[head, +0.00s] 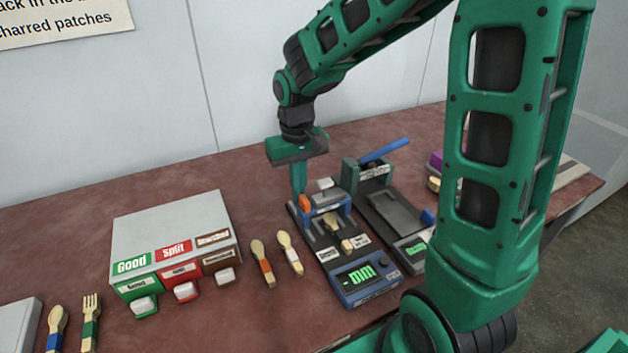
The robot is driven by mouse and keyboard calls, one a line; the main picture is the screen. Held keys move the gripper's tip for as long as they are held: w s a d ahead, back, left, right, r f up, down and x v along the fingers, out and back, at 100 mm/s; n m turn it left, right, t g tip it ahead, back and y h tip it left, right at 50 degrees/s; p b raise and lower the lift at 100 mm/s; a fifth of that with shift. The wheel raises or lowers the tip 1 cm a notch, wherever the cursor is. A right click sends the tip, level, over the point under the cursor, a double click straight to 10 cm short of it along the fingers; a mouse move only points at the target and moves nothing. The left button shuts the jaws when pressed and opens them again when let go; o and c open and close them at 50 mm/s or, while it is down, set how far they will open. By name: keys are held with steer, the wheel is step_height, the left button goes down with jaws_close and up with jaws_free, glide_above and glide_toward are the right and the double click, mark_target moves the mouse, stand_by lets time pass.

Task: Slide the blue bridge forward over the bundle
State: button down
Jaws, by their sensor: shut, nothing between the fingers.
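The blue bridge (334,209) spans the back of a dark press with a blue front. It has a pale label, with an orange block (305,203) at its left end and a light grey knob (325,184) above it. A pale wooden piece (331,222), seemingly a spoon end, lies just in front of the bridge, and another wooden bit (347,246) sits nearer the display. I cannot tell whether these are the bundle. My gripper (299,188) is shut and empty, pointing down at the bridge's back left, by the orange block. Contact cannot be told.
A second device (397,212) with a raised blue lever (384,150) stands close on the right. Two loose spoons (263,264) and a grey sorting box (172,232) with labelled bins lie left. My arm hides the table's right part.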

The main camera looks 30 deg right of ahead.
mark_target(304, 199)
steer(key=shift+s, duration=1.6)
steer(key=shift+w, duration=0.65)
steer(key=shift+r, duration=3.5)
steer(key=s+d+m, duration=0.3)
steer(key=s+d, duration=0.5)
steer(key=s, duration=0.3)
steer(key=s+d+m, duration=0.3)
steer(key=s+d, duration=0.6)
steer(key=s, duration=0.3)
steer(key=shift+s+d+f, duration=0.15)
steer(key=shift+s+f, duration=0.05)
steer(key=shift+f, duration=0.25)
